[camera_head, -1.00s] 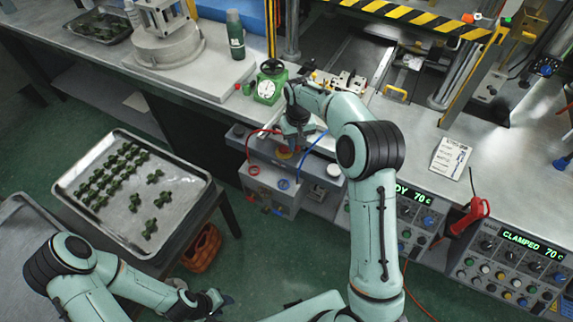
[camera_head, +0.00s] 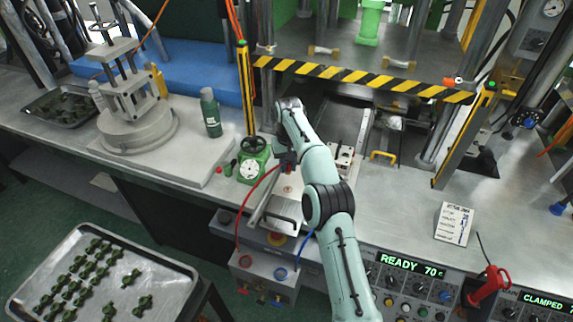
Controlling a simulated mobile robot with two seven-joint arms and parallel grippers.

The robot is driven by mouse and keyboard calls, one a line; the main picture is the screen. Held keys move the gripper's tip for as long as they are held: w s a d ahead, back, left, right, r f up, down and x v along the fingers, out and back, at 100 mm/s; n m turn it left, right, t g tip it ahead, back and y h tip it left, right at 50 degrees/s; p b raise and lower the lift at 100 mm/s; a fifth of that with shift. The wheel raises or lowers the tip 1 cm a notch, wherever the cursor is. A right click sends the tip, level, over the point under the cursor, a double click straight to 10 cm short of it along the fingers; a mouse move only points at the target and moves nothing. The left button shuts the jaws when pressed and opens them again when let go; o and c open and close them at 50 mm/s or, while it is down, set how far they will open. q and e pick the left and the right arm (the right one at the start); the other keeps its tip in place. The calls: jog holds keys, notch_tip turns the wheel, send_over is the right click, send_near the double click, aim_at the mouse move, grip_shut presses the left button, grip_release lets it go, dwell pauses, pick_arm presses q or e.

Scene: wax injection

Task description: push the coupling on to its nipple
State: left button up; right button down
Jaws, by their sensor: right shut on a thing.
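My right gripper (camera_head: 286,166) is over the bench, shut on the upper end of the red hose (camera_head: 245,208). A small red spot shows at its fingers; the coupling itself is mostly hidden by the gripper. The red hose arcs up from the grey box (camera_head: 262,283) at the bench front. A blue hose (camera_head: 304,246) rises from the same box and passes behind my right arm. A pale metal plate (camera_head: 288,190) lies just below the gripper. I cannot make out the nipple, or whether the coupling touches it. My left gripper is not in view.
A green gauge unit (camera_head: 249,166) with a black handwheel stands just left of the gripper. A green bottle (camera_head: 210,112) is farther left. The press with a striped bar (camera_head: 365,79) is behind. A tray of green parts (camera_head: 150,278) is at lower left.

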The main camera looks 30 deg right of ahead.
jog(key=shift+s, duration=0.1)
send_over(288, 187)
jog(key=shift+s+f, duration=0.1)
jog(key=shift+f, duration=2)
jog(key=shift+f+b, duration=0.3)
jog(key=shift+f, duration=0.35)
jog(key=shift+f+p, duration=0.3)
jog(key=shift+f, duration=1.45)
dwell(1.1)
jog(key=c, duration=0.9)
grip_release()
jog(key=shift+o, duration=0.2)
